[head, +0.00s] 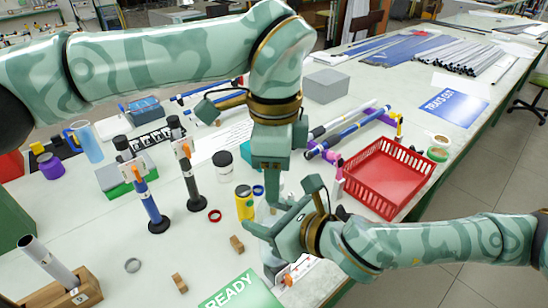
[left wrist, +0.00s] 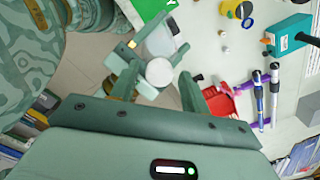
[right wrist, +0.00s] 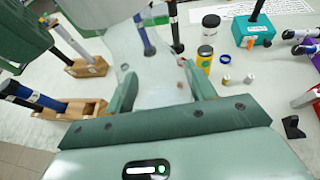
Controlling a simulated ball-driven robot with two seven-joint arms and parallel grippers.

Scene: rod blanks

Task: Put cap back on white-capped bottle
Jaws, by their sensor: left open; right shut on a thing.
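A translucent whitish bottle (right wrist: 155,75) stands between the fingers of my right gripper (right wrist: 161,90), which is shut on it. In the head view the bottle (head: 270,258) is mostly hidden behind my right gripper (head: 260,236). In the left wrist view a round white cap top (left wrist: 159,71) shows in front of the bottle's body (left wrist: 163,40). I cannot tell whether the cap is seated on the bottle. My left gripper (left wrist: 158,88) is open, with its fingers apart on both sides of the cap in that view. In the head view it points down above the right gripper.
A red crate (head: 350,190) stands right of the grippers. A yellow bottle (head: 244,204) and a black-lidded jar (head: 224,168) stand left of them. Wooden blocks (head: 179,283), a red ring (head: 214,216) and a green READY sign (head: 240,294) lie nearby. Rods on stands (head: 152,205) stand further left.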

